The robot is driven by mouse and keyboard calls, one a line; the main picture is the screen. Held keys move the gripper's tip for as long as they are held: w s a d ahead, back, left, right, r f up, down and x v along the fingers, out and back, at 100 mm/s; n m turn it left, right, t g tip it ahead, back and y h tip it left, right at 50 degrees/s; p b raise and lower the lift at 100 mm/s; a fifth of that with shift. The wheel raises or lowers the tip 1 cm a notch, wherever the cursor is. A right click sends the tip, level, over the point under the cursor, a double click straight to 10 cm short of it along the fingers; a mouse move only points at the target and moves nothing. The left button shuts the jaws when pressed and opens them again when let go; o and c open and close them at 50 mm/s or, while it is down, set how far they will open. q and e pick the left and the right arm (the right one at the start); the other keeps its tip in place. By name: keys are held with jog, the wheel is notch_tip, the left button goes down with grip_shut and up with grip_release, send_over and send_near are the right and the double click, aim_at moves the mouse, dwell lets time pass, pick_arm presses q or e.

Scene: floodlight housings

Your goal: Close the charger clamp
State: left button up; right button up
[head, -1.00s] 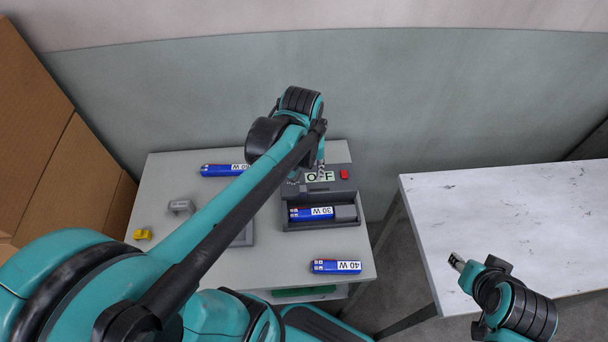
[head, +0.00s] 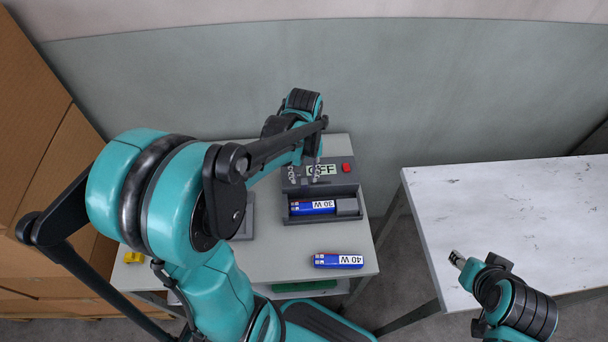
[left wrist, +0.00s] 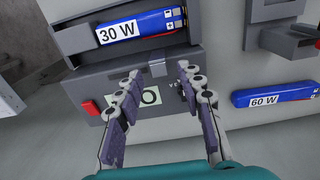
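The dark grey charger (head: 288,222) stands on the grey table, with an OFF display (head: 327,169) and a red button (head: 347,168). A blue 30 W battery (head: 312,207) lies in its bay, beside a grey block (head: 347,206). In the left wrist view, a small grey tab (left wrist: 158,67), perhaps the clamp, sits at the bay's edge. My left gripper (head: 304,173) is over the display side of the charger. In the left wrist view its fingers (left wrist: 160,72) are apart, with the tab between their tips; contact is unclear. My right gripper (head: 457,260) is by the white table, finger opening unclear.
A blue 40 W battery (head: 338,261) lies at the table's front right. A 60 W battery (left wrist: 275,96) lies beside the charger. A yellow piece (head: 133,257) is at the left. The white table (head: 510,205) is bare. Cardboard boxes (head: 40,130) stand left.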

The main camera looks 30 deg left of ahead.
pick_arm(q)
grip_shut()
jog(key=shift+s, duration=0.1)
